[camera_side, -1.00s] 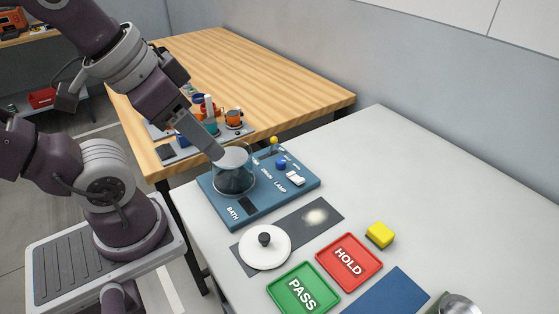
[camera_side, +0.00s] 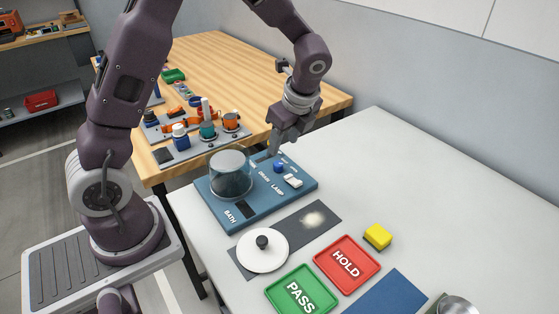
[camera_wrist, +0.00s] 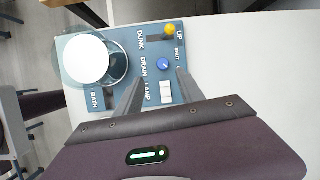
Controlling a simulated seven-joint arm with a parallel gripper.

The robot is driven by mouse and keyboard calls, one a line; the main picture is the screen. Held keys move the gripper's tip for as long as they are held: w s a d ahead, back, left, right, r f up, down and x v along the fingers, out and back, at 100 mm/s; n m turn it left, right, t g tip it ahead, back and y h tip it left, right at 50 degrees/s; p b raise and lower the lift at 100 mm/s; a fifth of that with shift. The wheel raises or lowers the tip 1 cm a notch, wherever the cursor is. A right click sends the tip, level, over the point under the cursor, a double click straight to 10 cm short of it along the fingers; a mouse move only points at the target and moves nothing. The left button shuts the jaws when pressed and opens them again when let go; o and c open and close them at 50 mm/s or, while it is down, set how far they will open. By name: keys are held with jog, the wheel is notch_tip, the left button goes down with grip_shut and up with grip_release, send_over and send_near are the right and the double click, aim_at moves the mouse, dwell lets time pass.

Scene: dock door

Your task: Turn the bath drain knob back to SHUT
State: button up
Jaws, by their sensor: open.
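The blue drain knob (camera_side: 279,167) stands on the blue control panel (camera_side: 237,215), by the DRAIN label. In the wrist view the knob (camera_wrist: 164,64) lies just beyond and between my finger ends, with SHUT printed to its right. Its pointer setting is too small to read. My gripper (camera_side: 273,153) is open and empty, pointing down above the panel's far end, close to the knob. In the wrist view my two fingers (camera_wrist: 160,76) are spread. The clear round bath tank (camera_side: 231,175) stands on the panel, left of the knob.
A white LAMP switch (camera_side: 292,181) sits beside the knob. A yellow-tipped lever (camera_wrist: 170,29) stands beyond it at UP. A white lid (camera_side: 262,252) with a black handle lies on the dark mat. Green PASS and red HOLD trays and a yellow sponge (camera_side: 377,236) are nearby.

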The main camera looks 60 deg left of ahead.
aim_at(278, 164)
jog(key=shift+m, duration=0.7)
jog(key=x, duration=0.9)
jog(key=shift+w+f, duration=0.35)
jog(key=shift+c, duration=0.5)
grip_shut()
